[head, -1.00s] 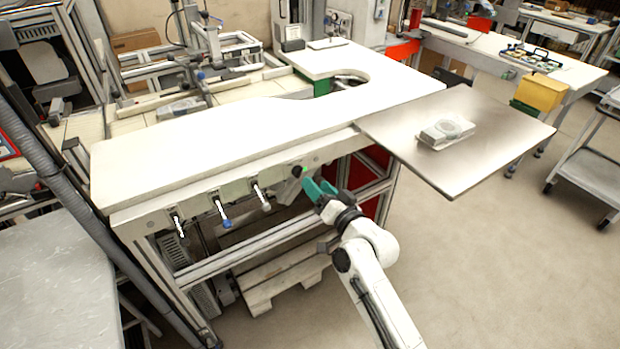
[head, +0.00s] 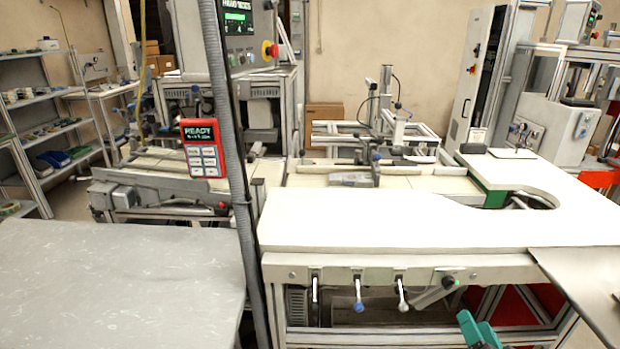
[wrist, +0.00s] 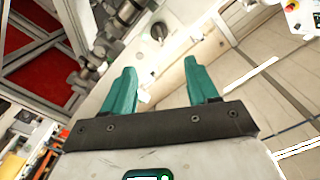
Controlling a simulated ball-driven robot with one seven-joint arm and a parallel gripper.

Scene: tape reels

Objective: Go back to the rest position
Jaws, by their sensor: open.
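My gripper (head: 478,330) shows at the bottom edge of the head view, in front of the white workbench and low beside its front rail. Only its teal fingers and a little of its dark body are in that frame. In the wrist view the two teal fingers (wrist: 163,92) stand apart with nothing between them. The gripper is open and empty.
The white workbench (head: 350,222) has lever handles (head: 359,295) along its front. A metal side plate (head: 590,280) juts out at right. A grey table (head: 110,280) stands at left, beside a grey post (head: 228,150) with a red keypad (head: 203,148).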

